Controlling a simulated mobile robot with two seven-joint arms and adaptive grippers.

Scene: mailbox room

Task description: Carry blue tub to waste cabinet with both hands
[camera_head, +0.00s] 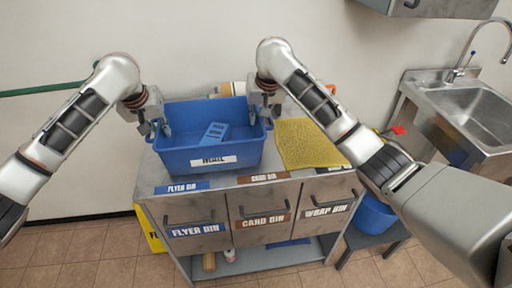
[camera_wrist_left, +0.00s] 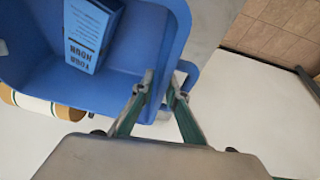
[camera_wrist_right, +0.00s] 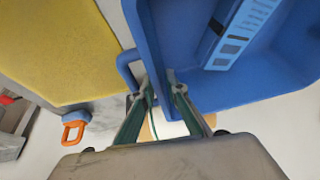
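The blue tub (camera_head: 240,157) stands upright on the top of the bin cabinet (camera_head: 255,206), with a white label on its front. A blue box with printed sides lies inside it (camera_head: 214,132). My left gripper (camera_head: 156,129) points down at the tub's left rim, its fingers apart on either side of the wall; they also show in the left wrist view (camera_wrist_left: 163,85). My right gripper (camera_head: 265,113) straddles the right wall near a handle loop (camera_wrist_right: 128,72) in the same way. Both look open, with no clear pinch on the wall. No waste cabinet is identifiable.
A yellow mat (camera_head: 308,145) lies right of the tub. Flyer, card and a third labelled bin fill the cabinet's front. A steel sink (camera_head: 478,108) stands at the right, and a second blue container (camera_head: 373,214) sits low at the cabinet's right. Tiled floor in front is clear.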

